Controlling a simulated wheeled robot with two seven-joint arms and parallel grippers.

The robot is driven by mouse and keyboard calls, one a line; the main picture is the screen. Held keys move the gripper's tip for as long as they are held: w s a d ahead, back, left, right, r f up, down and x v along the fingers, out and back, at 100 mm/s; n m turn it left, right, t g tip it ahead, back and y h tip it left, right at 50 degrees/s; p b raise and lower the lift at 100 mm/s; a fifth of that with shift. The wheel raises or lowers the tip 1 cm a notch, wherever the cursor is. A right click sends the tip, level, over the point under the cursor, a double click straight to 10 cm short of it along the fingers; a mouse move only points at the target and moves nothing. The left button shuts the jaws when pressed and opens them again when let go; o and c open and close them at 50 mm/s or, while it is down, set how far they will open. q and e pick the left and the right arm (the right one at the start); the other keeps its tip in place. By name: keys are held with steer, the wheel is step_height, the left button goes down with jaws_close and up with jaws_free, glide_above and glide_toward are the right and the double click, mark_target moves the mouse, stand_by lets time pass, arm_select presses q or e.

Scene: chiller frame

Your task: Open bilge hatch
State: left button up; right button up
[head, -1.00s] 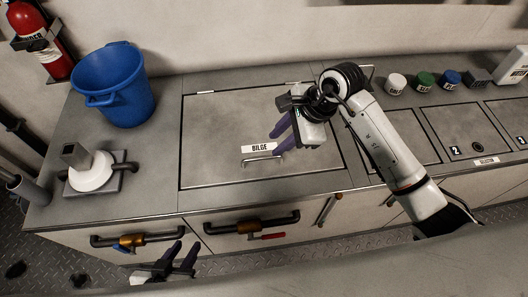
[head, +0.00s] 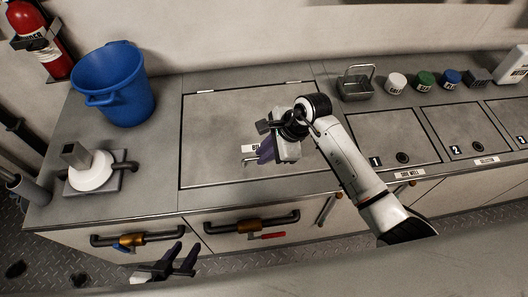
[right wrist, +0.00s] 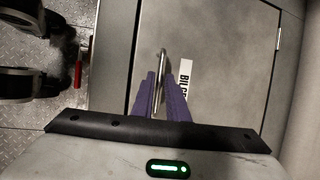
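The bilge hatch (head: 215,125) is a flat grey lid in the counter, lying closed and flush, with hinges at its back edge. Its BILGE label (right wrist: 185,75) is partly hidden behind my right gripper in the head view. The hatch handle (right wrist: 162,62) is a thin metal bar near the front edge. My right gripper (head: 264,153) is over it, pointing down. In the right wrist view, its purple fingers (right wrist: 160,85) lie close on both sides of the bar, shut on it. My left gripper (head: 184,257) is open and empty, low in front of the counter.
A blue bucket (head: 115,88) and a white fitting on a plate (head: 92,170) stand left of the hatch. Pipes with blue and red handles (head: 267,236) run along the counter's front.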

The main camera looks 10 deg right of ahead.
jaws_close()
steer(key=shift+r, duration=0.1)
